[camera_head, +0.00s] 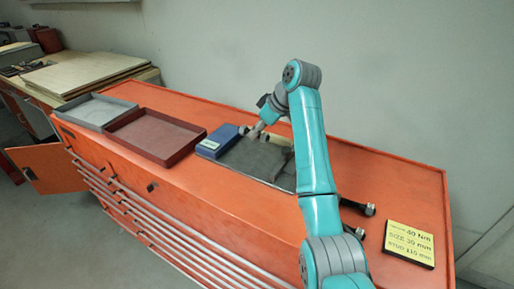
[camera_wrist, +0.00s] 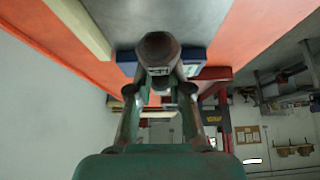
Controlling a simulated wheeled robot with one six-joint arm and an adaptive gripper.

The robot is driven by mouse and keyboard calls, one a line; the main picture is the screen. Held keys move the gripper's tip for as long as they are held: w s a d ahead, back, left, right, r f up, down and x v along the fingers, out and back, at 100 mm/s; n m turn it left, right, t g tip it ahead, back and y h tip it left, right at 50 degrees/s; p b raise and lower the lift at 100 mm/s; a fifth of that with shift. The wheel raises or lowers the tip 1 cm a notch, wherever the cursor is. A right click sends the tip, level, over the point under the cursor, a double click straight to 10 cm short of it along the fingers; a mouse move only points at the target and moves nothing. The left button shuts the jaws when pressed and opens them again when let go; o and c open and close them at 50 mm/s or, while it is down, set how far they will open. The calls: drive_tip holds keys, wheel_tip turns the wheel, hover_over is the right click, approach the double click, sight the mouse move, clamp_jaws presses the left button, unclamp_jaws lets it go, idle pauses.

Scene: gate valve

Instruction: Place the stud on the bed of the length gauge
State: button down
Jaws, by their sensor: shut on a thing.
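In the wrist view, my gripper (camera_wrist: 160,92) is shut on a brownish metal piece with a hexagonal end, which looks like the stud (camera_wrist: 158,48). Its far end is hidden. In the head view, my gripper (camera_head: 262,127) is above the back edge of a dark grey plate. A blue block with a pale label (camera_head: 215,141) stands at the plate's left end and looks like part of the length gauge. In the wrist view, the blue block (camera_wrist: 194,56) shows partly behind the stud. I cannot tell whether the stud touches anything below it.
The dark plate (camera_head: 248,160) lies on the orange cabinet (camera_head: 250,205), with a brownish part on its right side. A red tray (camera_head: 155,136) and a grey tray (camera_head: 95,111) are to the left. Dark tools (camera_head: 357,207) and a yellow sign (camera_head: 410,243) are to the right.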

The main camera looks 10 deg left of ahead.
sight(251, 154)
drive_tip(key=shift+f, duration=3.3)
drive_tip(key=shift+f, duration=0.15)
drive_tip(key=c, duration=1.1)
unclamp_jaws()
drive_tip(key=v, duration=1.2)
